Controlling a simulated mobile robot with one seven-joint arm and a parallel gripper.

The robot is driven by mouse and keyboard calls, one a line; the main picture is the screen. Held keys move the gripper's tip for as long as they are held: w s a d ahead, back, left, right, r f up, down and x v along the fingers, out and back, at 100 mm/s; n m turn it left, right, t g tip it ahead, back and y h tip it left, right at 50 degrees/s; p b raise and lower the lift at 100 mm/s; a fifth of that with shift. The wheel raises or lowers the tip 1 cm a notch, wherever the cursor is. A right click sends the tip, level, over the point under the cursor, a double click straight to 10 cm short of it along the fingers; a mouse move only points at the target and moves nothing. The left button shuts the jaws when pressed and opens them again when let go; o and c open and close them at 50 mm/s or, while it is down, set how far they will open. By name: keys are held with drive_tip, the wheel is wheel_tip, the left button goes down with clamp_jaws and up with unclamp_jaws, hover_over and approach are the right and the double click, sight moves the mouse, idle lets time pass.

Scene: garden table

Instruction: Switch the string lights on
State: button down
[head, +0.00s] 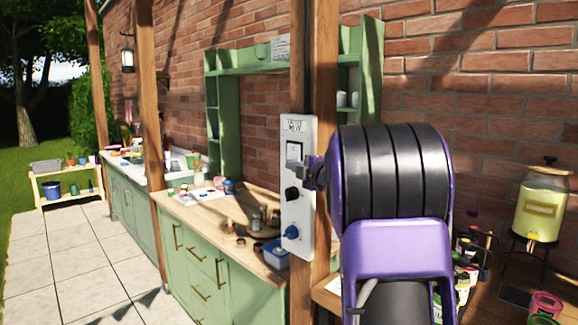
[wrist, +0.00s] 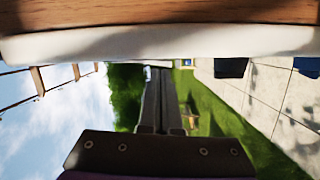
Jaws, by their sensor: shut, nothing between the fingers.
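A white control panel (head: 298,215) is fixed to a wooden post, with a label at its top. It carries a light-coloured switch (head: 294,151), a black knob (head: 292,194) below it and a blue knob (head: 291,232) lowest. My gripper (head: 308,170) is at the panel's right side, level with the lower part of the switch. In the wrist view, its dark fingers (wrist: 157,72) are together and empty, their tips close to the panel's white edge (wrist: 160,43). I cannot tell whether they touch it. The switch's position is unclear. No string lights can be made out clearly.
A wooden post (head: 325,90) stands right behind the panel. A green counter (head: 220,275) with jars and a blue tub (head: 275,255) is to the left. A drink dispenser (head: 541,205) stands at the right. Paving (head: 70,260) is clear at the left.

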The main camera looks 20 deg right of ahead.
drive_tip(key=shift+w+d+f+n+b, duration=0.15)
drive_tip(key=shift+d+n+b, duration=0.3)
drive_tip(key=shift+b, duration=0.5)
drive_tip(key=shift+a, duration=0.15)
